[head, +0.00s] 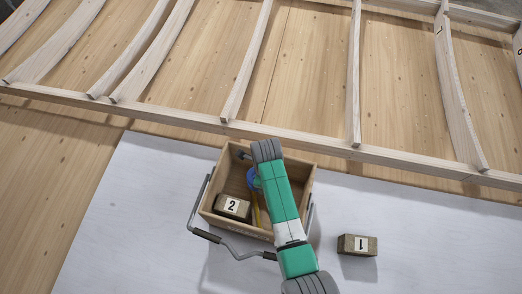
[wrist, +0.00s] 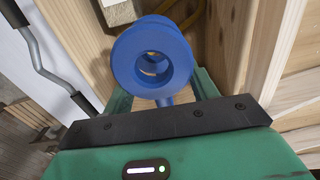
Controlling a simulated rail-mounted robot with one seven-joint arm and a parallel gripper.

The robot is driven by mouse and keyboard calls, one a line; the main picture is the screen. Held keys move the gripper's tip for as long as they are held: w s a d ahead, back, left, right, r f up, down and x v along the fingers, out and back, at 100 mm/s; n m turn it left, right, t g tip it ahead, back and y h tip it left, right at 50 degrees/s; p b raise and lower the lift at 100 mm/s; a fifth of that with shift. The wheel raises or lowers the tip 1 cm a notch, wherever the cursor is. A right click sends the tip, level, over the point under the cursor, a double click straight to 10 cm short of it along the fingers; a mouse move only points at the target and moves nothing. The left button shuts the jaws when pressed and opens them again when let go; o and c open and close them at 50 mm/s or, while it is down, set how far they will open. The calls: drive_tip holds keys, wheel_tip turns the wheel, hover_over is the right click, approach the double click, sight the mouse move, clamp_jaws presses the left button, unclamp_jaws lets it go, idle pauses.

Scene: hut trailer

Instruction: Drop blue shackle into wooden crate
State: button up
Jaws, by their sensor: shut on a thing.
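The blue shackle (wrist: 126,62) is a thick round ring with a stem. My gripper (wrist: 163,98) is shut on its stem, with a green finger on each side. The wooden crate (head: 291,161) is an open box with metal handles, standing on a white surface. In the head view, a bit of the blue shackle (head: 251,180) shows beside my green arm, over the crate's opening. My arm hides the crate's right part and the gripper's fingers there. In the wrist view, the crate's wall (wrist: 232,38) is behind and right of the shackle; I cannot tell the height between them.
A block marked 2 (head: 232,207) lies inside the crate at the front left, with a yellow strip (head: 256,212) near it. A block marked 1 (head: 357,245) lies outside, at the right. A bent metal handle (head: 236,252) sticks out in front. Wooden ribs (head: 250,60) run behind.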

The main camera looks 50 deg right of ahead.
wheel_tip(320, 180, down, 6)
drive_tip(key=b, duration=0.5)
drive_tip(key=shift+r, duration=0.15)
drive_tip(key=o, duration=1.3)
drive_tip(key=shift+o, duration=0.2)
wheel_tip(320, 180, up, 8)
drive_tip(key=shift+f, duration=0.1)
